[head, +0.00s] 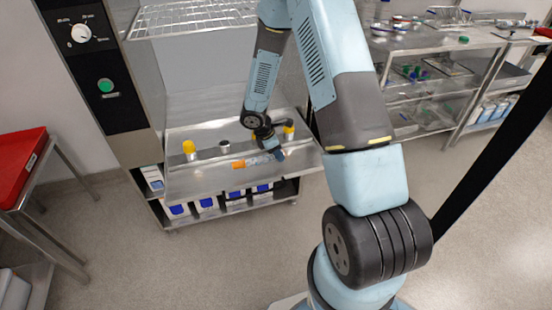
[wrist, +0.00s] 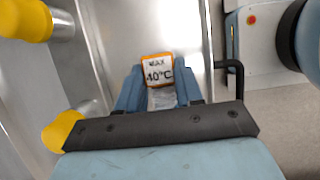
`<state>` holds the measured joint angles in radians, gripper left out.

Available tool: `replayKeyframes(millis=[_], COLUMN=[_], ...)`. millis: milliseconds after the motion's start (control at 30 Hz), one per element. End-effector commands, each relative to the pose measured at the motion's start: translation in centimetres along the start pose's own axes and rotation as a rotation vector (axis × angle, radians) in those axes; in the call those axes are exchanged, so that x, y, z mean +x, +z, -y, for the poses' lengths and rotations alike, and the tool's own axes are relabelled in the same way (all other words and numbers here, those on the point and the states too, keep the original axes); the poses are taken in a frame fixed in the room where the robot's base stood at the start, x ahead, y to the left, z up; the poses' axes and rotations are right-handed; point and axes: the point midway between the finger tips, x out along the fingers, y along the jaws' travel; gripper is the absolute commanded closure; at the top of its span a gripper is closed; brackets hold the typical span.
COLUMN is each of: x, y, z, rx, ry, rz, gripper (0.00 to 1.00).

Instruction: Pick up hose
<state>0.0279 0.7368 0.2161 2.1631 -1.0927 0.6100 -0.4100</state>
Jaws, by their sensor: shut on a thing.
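The hose (head: 239,164) is a short piece with an orange end and a pale, clear-looking part, at the front of the washer's steel shelf in the head view. In the wrist view its end (wrist: 158,72) shows an orange-edged white face reading "MAX 40°C". My gripper (head: 276,153) is over the front of the shelf. In the wrist view its blue fingers (wrist: 160,98) are shut on the hose, one on each side. Part of the hose is hidden between the fingers. I cannot tell whether it touches the shelf.
The steel shelf (head: 200,185) carries yellow-capped fittings (head: 189,148) and a dark-topped one (head: 224,147) behind the hose. Yellow caps (wrist: 25,18) also show close on the wrist view's left. White containers (head: 207,204) stand below. A red-topped cart (head: 22,160) is left, steel shelving (head: 440,42) right.

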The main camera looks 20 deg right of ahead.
Motion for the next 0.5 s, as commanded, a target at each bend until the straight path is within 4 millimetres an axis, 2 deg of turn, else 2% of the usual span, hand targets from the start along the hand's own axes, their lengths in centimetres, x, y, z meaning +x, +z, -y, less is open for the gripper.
replayKeyframes(millis=[300, 500], x=[-5.5, -7.7], y=[1.0, 0.7], z=[4.4, 8.8], rx=[-0.001, -0.003], ry=[0.002, 0.001], rz=[0.000, 0.001], gripper=[0.96, 0.96])
